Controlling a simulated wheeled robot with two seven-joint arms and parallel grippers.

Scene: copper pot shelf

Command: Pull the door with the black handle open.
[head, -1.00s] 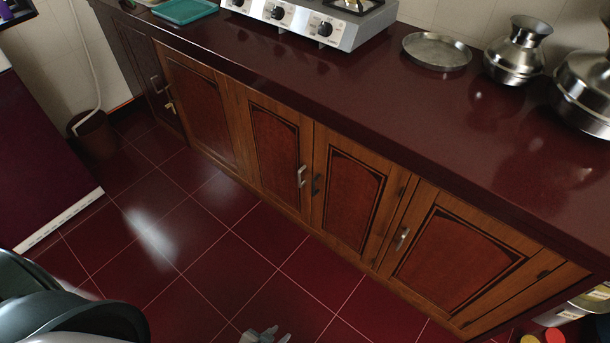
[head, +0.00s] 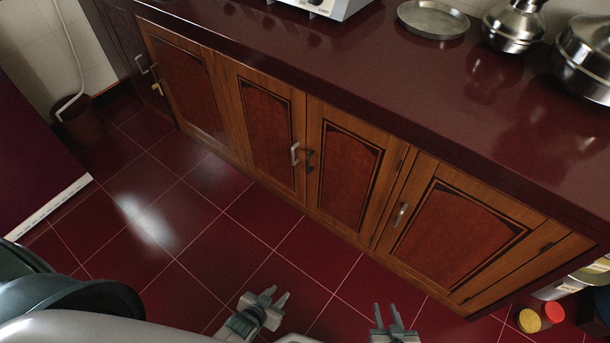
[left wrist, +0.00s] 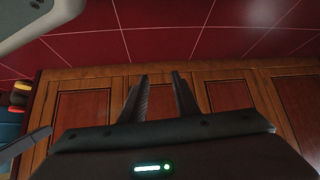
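The door with the black handle (head: 347,172) is a wooden cabinet door with a reddish panel, and it looks shut. Its black handle (head: 309,161) is at its left edge, close beside the silver handle (head: 294,154) of the neighbouring door (head: 265,125). My left gripper (head: 273,297) is open and empty over the floor, well in front of the cabinet and apart from the handles. Its two parted fingers show in the left wrist view (left wrist: 158,78), with cabinet doors beyond. My right gripper (head: 387,312) is open and empty at the bottom, right of the left one.
A dark red counter (head: 380,80) overhangs the doors, with a steel plate (head: 432,18) and metal pots (head: 514,25) on it. Another door (head: 455,225) is to the right. Jars with yellow and red lids (head: 530,320) stand at lower right. The tiled floor (head: 210,240) ahead is clear.

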